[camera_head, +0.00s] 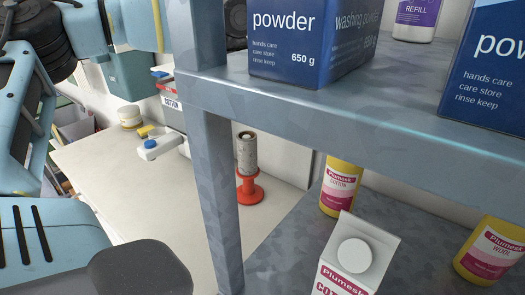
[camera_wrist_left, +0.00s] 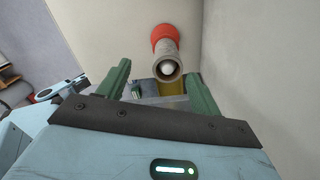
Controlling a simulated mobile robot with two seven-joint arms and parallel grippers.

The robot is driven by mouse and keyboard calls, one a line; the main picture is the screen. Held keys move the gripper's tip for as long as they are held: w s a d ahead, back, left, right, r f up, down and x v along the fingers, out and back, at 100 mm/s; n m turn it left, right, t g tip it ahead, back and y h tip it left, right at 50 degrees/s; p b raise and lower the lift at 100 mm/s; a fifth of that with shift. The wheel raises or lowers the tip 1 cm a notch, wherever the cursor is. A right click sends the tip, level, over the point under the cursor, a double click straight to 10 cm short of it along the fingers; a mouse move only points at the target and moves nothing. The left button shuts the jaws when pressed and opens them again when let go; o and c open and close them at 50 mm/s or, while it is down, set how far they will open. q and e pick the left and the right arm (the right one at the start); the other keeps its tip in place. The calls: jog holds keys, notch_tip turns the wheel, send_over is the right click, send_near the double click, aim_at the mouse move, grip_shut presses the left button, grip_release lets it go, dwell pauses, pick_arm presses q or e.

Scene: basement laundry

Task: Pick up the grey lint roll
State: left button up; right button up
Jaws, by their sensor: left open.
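The grey lint roll (camera_head: 246,152) is a speckled grey cylinder standing upright on a red-orange spool-like base (camera_head: 249,190). It stands on the pale worktop, behind a metal shelf post in the head view. In the left wrist view the lint roll (camera_wrist_left: 167,64) shows its open top end, with the red base beyond it. My left gripper (camera_wrist_left: 156,76) is open, its two green fingers spread. The roll's near end appears between and slightly beyond the fingertips, toward the right finger; I see no grip on it. My left fingers are not clear in the head view. My right gripper is not in view.
A grey metal shelf post (camera_head: 219,200) and upper shelf edge (camera_head: 350,115) stand in front of the worktop (camera_head: 120,180). Blue powder boxes (camera_head: 300,40) sit above. A white carton (camera_head: 358,258) and yellow bottles (camera_head: 341,187) stand lower right. A white-and-blue item (camera_head: 160,145) lies left of the roll.

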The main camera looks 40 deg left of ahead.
aim_at(246, 136)
pick_arm(q)
jog(key=shift+w+d+r, duration=0.25)
jog(key=shift+d+r, duration=0.1)
jog(key=shift+d, duration=0.15)
jog(key=shift+s+f, duration=0.1)
jog(key=shift+f, duration=1)
jog(key=shift+w+d+f, duration=0.15)
jog(key=shift+w+f, duration=0.05)
jog(key=shift+f, duration=0.9)
jog(key=shift+w+d+f, duration=0.1)
jog(key=shift+w+f, duration=0.1)
jog(key=shift+f, duration=1.55)
jog(key=shift+c, duration=0.2)
jog(key=c, duration=1.2)
jog(key=shift+r, duration=0.15)
jog(key=shift+c, duration=0.3)
